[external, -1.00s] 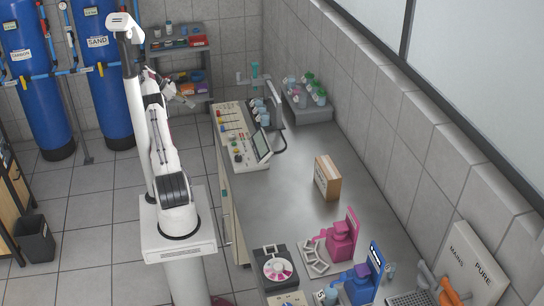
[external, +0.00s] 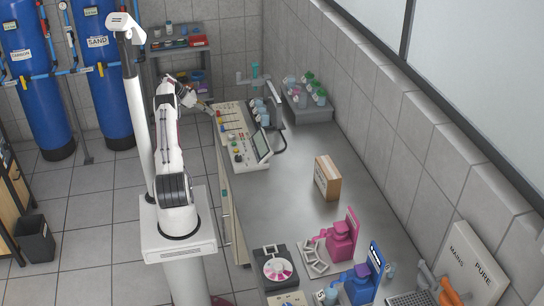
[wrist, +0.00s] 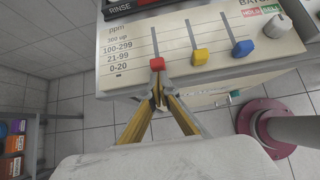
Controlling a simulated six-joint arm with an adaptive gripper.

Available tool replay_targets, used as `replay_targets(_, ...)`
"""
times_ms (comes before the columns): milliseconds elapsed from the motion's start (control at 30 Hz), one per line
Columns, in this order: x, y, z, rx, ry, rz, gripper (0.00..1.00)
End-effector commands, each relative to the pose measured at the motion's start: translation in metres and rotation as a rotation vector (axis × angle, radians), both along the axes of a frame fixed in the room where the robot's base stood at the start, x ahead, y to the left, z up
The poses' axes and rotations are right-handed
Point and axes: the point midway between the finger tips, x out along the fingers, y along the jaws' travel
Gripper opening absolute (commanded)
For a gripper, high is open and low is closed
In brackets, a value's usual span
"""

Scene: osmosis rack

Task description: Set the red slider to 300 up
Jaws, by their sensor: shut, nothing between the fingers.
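The red slider (wrist: 157,63) is a small red knob on a cream control panel in the wrist view. It sits at the low end of its slot, about level with the 0-20 label. The printed scale (wrist: 118,48) rises through 21-99 and 100-299 to 300 up, under "ppm". My gripper (wrist: 158,86) is shut and empty, its yellowish fingers meeting just at the near side of the red knob; whether they touch it I cannot tell. In the external view my gripper (external: 205,107) is at the panel's (external: 243,150) left edge.
A yellow slider (wrist: 200,55) and a blue slider (wrist: 243,48) stand right of the red one in similar low positions. In the external view a cardboard box (external: 327,178) stands on the grey bench, clear of the panel.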

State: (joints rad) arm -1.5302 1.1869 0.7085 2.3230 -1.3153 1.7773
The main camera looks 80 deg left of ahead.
Motion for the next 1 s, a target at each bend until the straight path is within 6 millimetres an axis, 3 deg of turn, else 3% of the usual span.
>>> replay_targets(567, 0.009, 0.000, 0.000, 0.001, 0.000, -0.001, 0.00)
replay_targets(1000, 0.086, 0.000, 0.000, 0.001, 0.000, -0.003, 0.00)
